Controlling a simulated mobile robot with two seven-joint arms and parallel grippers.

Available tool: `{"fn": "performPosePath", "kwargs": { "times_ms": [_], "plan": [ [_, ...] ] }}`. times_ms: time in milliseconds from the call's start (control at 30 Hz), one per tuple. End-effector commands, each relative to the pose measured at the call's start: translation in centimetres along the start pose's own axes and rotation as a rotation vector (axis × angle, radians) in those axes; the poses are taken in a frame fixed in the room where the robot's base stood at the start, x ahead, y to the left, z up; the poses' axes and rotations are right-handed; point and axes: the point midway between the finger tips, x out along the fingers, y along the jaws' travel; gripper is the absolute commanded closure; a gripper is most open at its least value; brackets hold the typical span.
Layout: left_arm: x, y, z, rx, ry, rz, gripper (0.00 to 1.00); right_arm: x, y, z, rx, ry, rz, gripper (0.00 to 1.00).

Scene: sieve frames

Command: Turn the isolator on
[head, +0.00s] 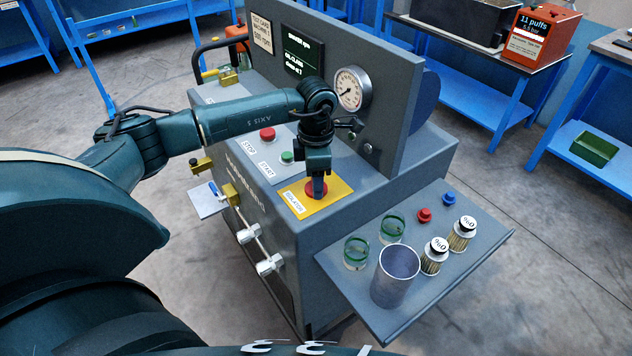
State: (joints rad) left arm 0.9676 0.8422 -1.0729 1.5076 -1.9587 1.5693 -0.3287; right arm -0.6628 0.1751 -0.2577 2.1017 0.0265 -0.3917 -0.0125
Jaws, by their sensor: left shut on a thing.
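The isolator is a red rotary knob (309,189) on a yellow plate (336,190) with a white label, on the top front of the grey machine. My left gripper (318,190) points down over it from above. Its fingers are shut on the knob and hide much of it, so which way the knob is turned cannot be told. My right gripper is not in view.
A red stop button (268,134) and a green start button (287,157) sit just behind. An upright panel carries a gauge (351,89) and a screen (301,52). A side shelf (345,279) holds a metal cup (396,276), glass rings and small filters.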

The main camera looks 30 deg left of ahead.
Motion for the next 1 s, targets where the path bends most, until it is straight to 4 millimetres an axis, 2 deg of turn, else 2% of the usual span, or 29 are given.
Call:
{"fn": "performPosePath", "kwargs": {
  "times_ms": [500, 1000],
  "plan": [
    [0.2, 0.0, 0.1, 0.490, -0.004, 0.002, 0.68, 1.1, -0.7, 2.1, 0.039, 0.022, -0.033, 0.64],
    [0.0, 0.0, 0.1, 0.912, -0.004, 0.003, 0.68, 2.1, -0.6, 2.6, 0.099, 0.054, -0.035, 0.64]
  ]
}}
